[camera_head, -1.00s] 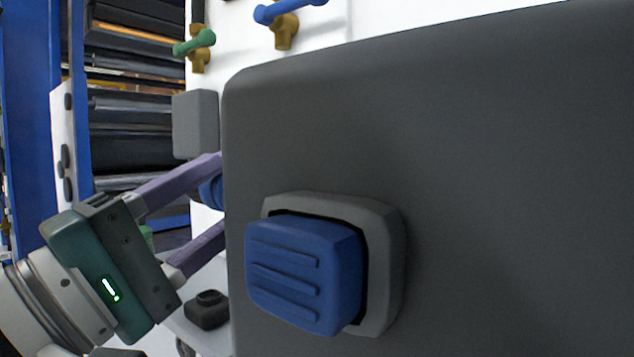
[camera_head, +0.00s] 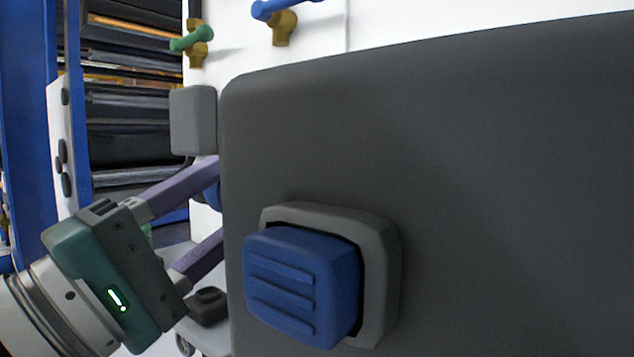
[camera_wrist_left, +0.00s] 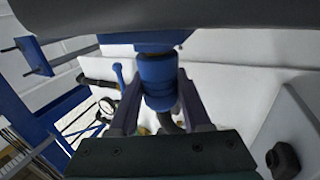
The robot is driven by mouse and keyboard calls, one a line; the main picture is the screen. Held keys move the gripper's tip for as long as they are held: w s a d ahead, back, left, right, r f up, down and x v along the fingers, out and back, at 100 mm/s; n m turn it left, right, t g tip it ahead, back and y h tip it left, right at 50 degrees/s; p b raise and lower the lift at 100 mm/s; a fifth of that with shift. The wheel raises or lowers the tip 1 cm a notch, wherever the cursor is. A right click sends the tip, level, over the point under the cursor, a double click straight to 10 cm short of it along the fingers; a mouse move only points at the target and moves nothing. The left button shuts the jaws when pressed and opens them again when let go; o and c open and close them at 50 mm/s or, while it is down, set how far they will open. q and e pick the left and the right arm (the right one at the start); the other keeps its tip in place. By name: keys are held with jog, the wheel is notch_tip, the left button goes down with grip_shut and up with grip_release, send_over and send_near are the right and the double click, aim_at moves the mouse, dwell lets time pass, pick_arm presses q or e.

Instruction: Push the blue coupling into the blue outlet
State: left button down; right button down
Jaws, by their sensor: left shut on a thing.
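The blue coupling (camera_wrist_left: 158,72) is a ribbed blue cylinder between the two fingers of my left gripper (camera_wrist_left: 158,92) in the left wrist view. A dark hose runs from its lower end. Just above it, a wider blue piece, seemingly the blue outlet (camera_wrist_left: 138,47), sits under a dark grey body. The coupling's upper end meets or nearly meets it; I cannot tell how far in it is. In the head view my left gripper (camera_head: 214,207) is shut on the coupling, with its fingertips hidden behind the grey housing. Only a blue sliver (camera_head: 212,196) shows between the fingers. My right gripper is out of view.
The large dark grey housing (camera_head: 480,180) fills the right of the head view, with a big blue ribbed button (camera_head: 290,285) on its face. Green (camera_head: 192,39) and blue (camera_head: 282,8) valve handles are on the white wall behind. A small black block (camera_head: 208,306) lies below the fingers.

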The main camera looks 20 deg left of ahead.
pick_arm(q)
jog(key=shift+s+d, duration=0.1)
jog(key=shift+d, duration=0.15)
jog(key=c, duration=0.8)
grip_release()
jog(key=o, duration=0.5)
